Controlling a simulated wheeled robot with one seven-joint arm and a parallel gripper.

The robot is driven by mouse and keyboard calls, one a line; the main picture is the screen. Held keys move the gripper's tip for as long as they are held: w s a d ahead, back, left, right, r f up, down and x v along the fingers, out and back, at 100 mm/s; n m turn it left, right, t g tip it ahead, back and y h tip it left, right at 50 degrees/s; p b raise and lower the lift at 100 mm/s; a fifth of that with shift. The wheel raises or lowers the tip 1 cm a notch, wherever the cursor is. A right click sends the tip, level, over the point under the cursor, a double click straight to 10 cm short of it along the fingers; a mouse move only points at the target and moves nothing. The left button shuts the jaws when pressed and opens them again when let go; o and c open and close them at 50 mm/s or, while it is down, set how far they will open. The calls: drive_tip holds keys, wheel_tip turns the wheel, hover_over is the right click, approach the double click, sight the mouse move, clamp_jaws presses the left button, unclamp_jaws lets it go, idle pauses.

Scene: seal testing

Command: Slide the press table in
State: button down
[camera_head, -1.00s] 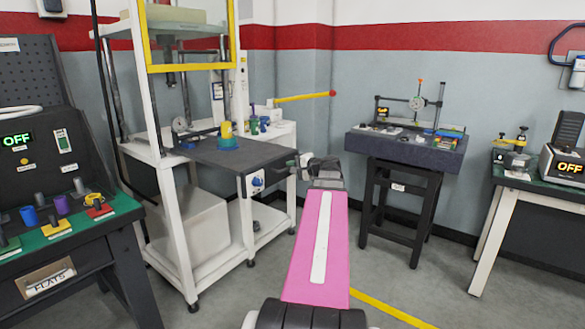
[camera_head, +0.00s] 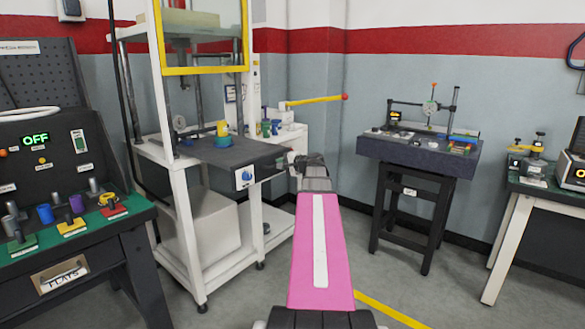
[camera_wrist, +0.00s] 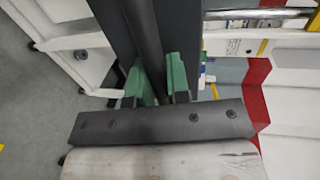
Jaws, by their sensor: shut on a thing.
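The press table (camera_head: 232,153) is a dark flat plate in the white press frame (camera_head: 182,225), its front part sticking out to the right. A yellow and teal stacked piece (camera_head: 222,136) stands on it. My gripper (camera_head: 293,160) is at the table's front edge, at the end of my pink arm. In the wrist view, my gripper's green fingers (camera_wrist: 159,85) are shut on a dark bar (camera_wrist: 145,40), the handle at the table's front. The handle is mostly hidden by my gripper in the head view.
A yellow-framed clear guard (camera_head: 203,35) hangs above the table. A bench with a control panel (camera_head: 60,215) stands at left. A dark gauge stand (camera_head: 415,150) stands at right, with another bench (camera_head: 545,185) beyond. Grey floor is open between them.

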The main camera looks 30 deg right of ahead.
drive_tip(key=r+x, duration=0.3)
drive_tip(key=x, duration=1.1)
drive_tip(key=w+r+x, duration=0.1)
drive_tip(key=r+x, duration=0.2)
drive_tip(key=x, duration=1.1)
drive_tip(key=shift+w+a, duration=0.15)
drive_tip(key=shift+a, duration=0.1)
drive_tip(key=shift+w+f, duration=0.1)
drive_tip(key=c, duration=1.1)
unclamp_jaws()
drive_tip(key=v, duration=1)
drive_tip(key=shift+s+d, duration=0.1)
drive_tip(key=shift+s, duration=0.3)
